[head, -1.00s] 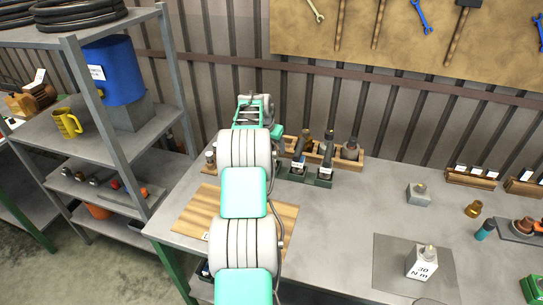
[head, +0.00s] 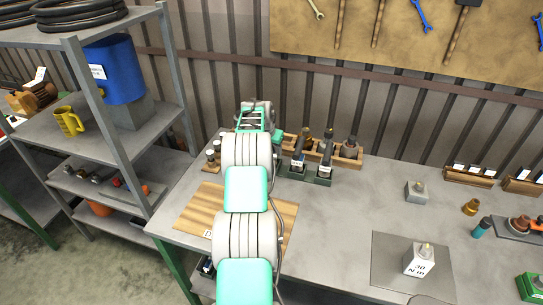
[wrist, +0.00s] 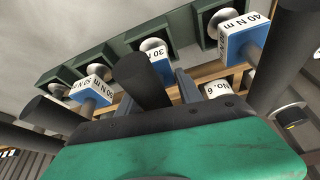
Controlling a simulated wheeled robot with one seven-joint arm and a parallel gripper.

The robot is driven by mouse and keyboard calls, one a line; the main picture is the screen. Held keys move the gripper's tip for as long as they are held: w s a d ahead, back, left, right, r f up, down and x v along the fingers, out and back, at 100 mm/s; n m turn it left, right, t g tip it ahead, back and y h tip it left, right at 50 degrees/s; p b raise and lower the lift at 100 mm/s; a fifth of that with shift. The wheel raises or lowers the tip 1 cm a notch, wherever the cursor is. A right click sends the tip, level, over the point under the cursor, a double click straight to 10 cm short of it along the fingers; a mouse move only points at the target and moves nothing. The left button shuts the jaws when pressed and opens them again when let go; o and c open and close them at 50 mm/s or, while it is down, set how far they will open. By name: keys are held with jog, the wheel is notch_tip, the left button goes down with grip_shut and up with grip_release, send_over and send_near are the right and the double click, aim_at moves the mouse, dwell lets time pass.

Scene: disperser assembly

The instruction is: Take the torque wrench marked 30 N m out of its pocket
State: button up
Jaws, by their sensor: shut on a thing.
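The torque wrench marked 30 N m (wrist: 157,54) is in the middle of the wrist view, with a white label, a blue collar and a black handle. My gripper (wrist: 154,92) is shut on its handle. Its round metal end is at a pocket of the dark green rack (wrist: 120,55); I cannot tell whether it is fully seated.
A wooden holder (head: 350,158) with several dark tools stands behind the rack; a part labelled No. 6 (wrist: 217,88) is close by in the wrist view. A wooden board (head: 200,212) lies in front. A block labelled 30 N m (head: 418,262) stands on a grey mat (head: 388,278). The table's middle is clear.

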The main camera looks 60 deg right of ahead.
grip_shut()
jog(key=shift+w+d+r, duration=0.1)
jog(key=shift+r, duration=0.1)
